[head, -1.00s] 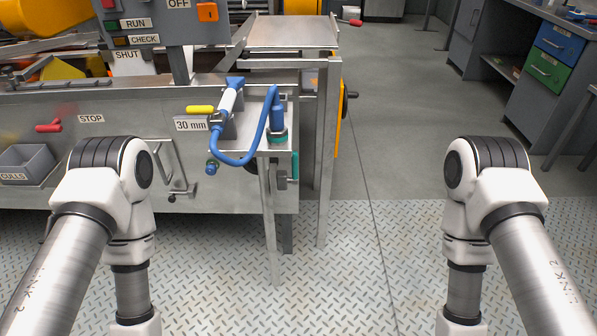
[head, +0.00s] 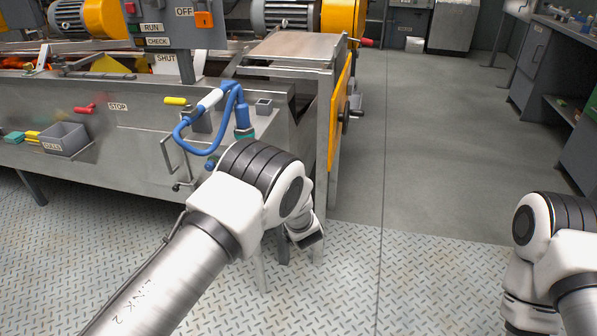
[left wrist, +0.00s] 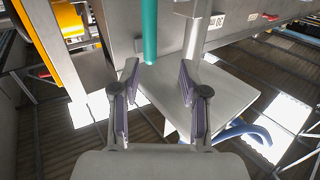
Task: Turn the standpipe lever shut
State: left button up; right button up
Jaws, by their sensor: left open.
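A yellow lever handle (head: 176,101) lies level on the machine's steel front, beside a blue hose (head: 186,136) with a white-banded nozzle. I cannot tell for certain which part is the standpipe lever. In the left wrist view a teal upright bar (left wrist: 150,35) and a grey pipe (left wrist: 196,38) stand beyond my fingers. My left gripper (left wrist: 158,80) is open and empty, its fingers spread before a flat grey plate (left wrist: 160,105). My right gripper is out of view.
The machine carries a SHUT label (head: 166,59), a red handle (head: 85,108) by a STOP label and a grey bin (head: 64,139). An orange panel (head: 338,125) stands right of the steel frame. The floor (head: 420,150) to its right is clear.

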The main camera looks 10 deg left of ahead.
pick_arm(q)
jog(key=x, duration=0.2)
jog(key=b+x, duration=0.1)
jog(key=x, duration=0.2)
jog(key=d+x, duration=0.1)
jog(key=x, duration=0.1)
jog(key=shift+w+a+r+b, duration=0.15)
jog(key=shift+w+b, duration=0.25)
jog(key=shift+w, duration=0.25)
grip_shut()
